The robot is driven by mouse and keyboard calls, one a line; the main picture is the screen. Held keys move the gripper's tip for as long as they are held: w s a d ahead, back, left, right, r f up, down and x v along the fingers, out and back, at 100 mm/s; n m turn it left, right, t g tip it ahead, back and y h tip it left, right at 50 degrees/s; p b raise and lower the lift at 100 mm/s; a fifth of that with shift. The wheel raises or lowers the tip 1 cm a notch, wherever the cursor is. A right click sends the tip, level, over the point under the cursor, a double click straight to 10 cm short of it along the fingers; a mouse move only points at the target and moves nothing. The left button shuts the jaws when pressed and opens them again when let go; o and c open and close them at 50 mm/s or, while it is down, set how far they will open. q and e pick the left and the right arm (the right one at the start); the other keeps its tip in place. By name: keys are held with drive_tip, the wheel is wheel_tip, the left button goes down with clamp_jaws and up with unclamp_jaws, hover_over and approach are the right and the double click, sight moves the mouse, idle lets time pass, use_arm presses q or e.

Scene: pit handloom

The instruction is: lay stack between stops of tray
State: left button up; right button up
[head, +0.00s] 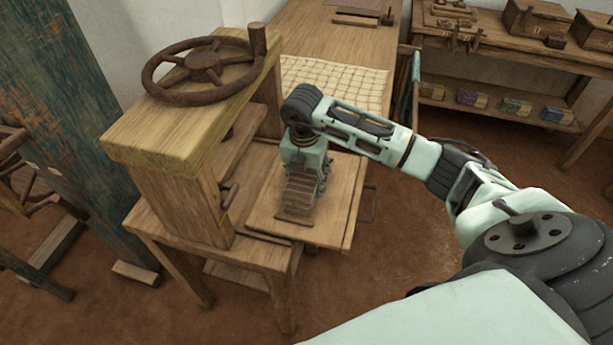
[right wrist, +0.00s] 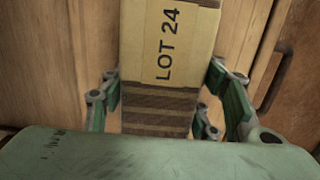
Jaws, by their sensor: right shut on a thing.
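My right gripper (head: 306,163) points down over the wooden tray (head: 339,200) of the press. It is shut on the stack (head: 298,194), a brown, layered block. In the right wrist view the stack (right wrist: 165,50) carries a pale band printed "LOT 24", with dark striped layers below it. The green fingers stand on both sides of the stack (right wrist: 170,98). The stack's lower end is at or just above the tray surface; I cannot tell whether it touches. The tray's stops are not clear to me. My left gripper is not in view.
The press frame (head: 180,130) with its rusty handwheel (head: 204,65) stands just left of the tray. A table with a checked cloth (head: 335,84) lies behind. A shelf with several bundles (head: 515,106) stands at the back right. The floor right of the tray is clear.

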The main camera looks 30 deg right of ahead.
sight(305, 177)
drive_tip(key=o, duration=1.3)
drive_tip(key=r, duration=0.8)
drive_tip(key=s+a+r, duration=0.1)
drive_tip(key=r, duration=0.3)
drive_tip(key=shift+b, duration=0.4)
